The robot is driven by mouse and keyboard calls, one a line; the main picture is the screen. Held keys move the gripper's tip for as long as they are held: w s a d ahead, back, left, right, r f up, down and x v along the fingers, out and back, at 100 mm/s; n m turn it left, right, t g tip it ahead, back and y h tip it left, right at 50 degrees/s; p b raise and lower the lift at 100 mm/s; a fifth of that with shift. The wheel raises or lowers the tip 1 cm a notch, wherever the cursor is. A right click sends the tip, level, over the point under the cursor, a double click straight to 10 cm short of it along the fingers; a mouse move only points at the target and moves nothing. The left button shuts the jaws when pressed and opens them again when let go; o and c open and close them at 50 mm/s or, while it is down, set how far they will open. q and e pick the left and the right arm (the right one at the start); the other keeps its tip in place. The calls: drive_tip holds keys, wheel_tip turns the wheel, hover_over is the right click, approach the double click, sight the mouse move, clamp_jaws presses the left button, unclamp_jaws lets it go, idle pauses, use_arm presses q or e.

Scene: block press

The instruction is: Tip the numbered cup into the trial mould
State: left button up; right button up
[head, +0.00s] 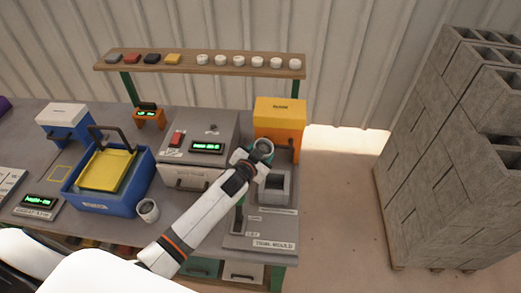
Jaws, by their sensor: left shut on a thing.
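My left gripper (249,164) is shut on a small grey round cup (265,148), at the right end of the bench. The cup's dark round opening shows; no number on it is readable, and I cannot tell its exact tilt. The trial mould (275,190), a grey open box, stands just below the cup in the picture, behind the "TRIAL MOULD" label. My gripper and the cup are over or near its far edge. The mould's inside is dark and its contents are not clear. My right gripper is not in view.
A second cup (148,211) stands beside a blue bin (80,198) with a yellow tray. A grey machine (205,140) with a green display and an orange-yellow box (280,115) stand behind. A shelf (190,66) holds coloured blocks and white cups. Grey blocks (440,150) are stacked at right.

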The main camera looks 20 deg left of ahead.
use_arm(q)
drive_tip(key=shift+f+m+y, duration=0.15)
drive_tip(key=shift+m+y, duration=0.15)
drive_tip(key=shift+m, duration=0.1)
drive_tip(key=m+b, duration=0.1)
drive_tip(key=b, duration=0.1)
drive_tip(key=f+m+t+y+b, duration=0.1)
drive_tip(key=b, duration=0.1)
drive_tip(key=shift+a+f+m+t+b, duration=0.1)
drive_tip(key=shift+a+m+t+b, duration=0.05)
drive_tip(key=shift+m+t+b, duration=0.2)
drive_tip(key=m+b, duration=0.2)
drive_tip(key=d+m+t+y+b, duration=0.1)
drive_tip(key=m+b, duration=0.1)
drive_tip(key=b, duration=0.1)
drive_tip(key=m+t+b, duration=0.1)
drive_tip(key=m+b, duration=0.1)
drive_tip(key=b, duration=0.1)
drive_tip(key=shift+s+d+f+m+t+y, duration=0.1)
drive_tip(key=shift+s+d+m+t+y, duration=0.15)
drive_tip(key=shift+d+y, duration=0.1)
drive_tip(key=m+b, duration=0.1)
drive_tip(key=d+m+t+b, duration=0.1)
drive_tip(key=shift+s+m+b, duration=0.1)
drive_tip(key=shift+m+b, duration=0.25)
drive_tip(key=shift+m, duration=0.05)
drive_tip(key=shift+d+r+m, duration=0.1)
drive_tip(key=shift+r+m, duration=0.2)
drive_tip(key=shift+m, duration=0.1)
drive_tip(key=shift+s, duration=0.1)
